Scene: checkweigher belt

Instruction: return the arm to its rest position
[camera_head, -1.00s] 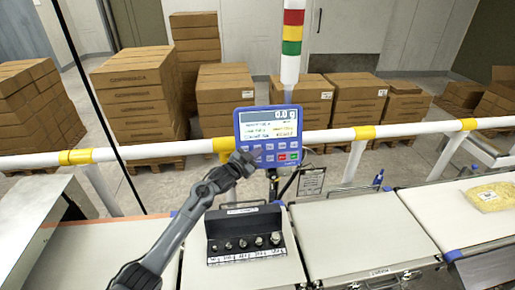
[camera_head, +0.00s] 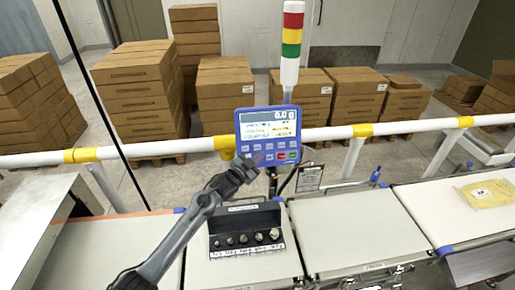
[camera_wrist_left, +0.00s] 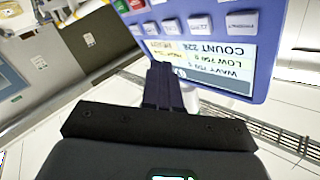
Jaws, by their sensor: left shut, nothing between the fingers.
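My left gripper (camera_head: 260,160) comes in from the lower left in the head view. Its shut fingertips are in front of the lower edge of the blue indicator panel (camera_head: 268,135), near its buttons; whether they touch it I cannot tell. In the left wrist view the closed dark fingers (camera_wrist_left: 163,86) point at the panel (camera_wrist_left: 215,45), whose screen and buttons appear upside down. Nothing is between the fingers. My right gripper is in neither view.
A black weight holder (camera_head: 247,213) with several metal weights stands below my left arm on a pale weighing platform (camera_head: 225,270). A yellow-filled bag (camera_head: 488,193) lies on the right belt. A white-yellow rail (camera_head: 345,132) crosses behind, with stacked cartons (camera_head: 140,90) beyond. A striped signal tower (camera_head: 291,45) rises above the panel.

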